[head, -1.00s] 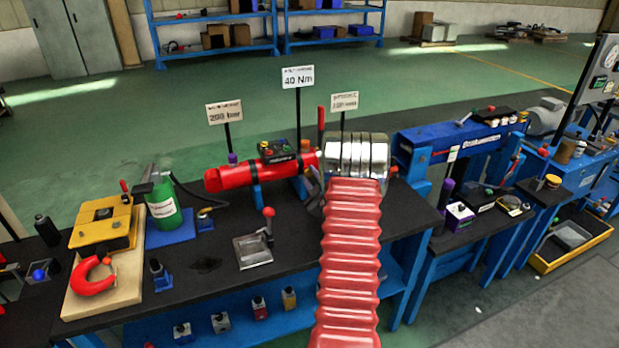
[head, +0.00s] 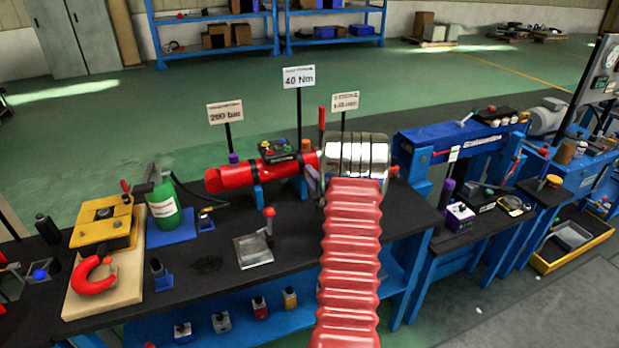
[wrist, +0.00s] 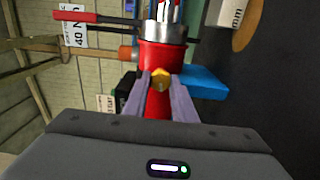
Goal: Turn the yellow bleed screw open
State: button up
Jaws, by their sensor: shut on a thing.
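The yellow bleed screw (wrist: 161,80) shows in the wrist view on the side of the red cylinder (wrist: 163,56). My gripper (wrist: 161,88) has its two grey fingers shut on the screw, one on each side. In the head view, the red cylinder (head: 240,178) lies across the bench on blue supports.
The black bench top (head: 330,240) carries a green canister (head: 165,208), a yellow block (head: 103,226), a red C-shaped part (head: 92,276) and a metal tray with a red-knobbed lever (head: 253,250). Signs on poles, one reading 40 Nm (head: 299,77), stand behind the cylinder. A blue press frame (head: 460,138) stands right.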

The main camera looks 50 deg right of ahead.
jog(key=shift+w+a+f, duration=0.15)
jog(key=shift+w+a, duration=0.05)
jog(key=shift+a, duration=0.1)
jog(key=o, duration=1)
jog(key=shift+s+d, duration=0.1)
jog(key=shift+o, duration=0.2)
jog(key=shift+s, duration=0.1)
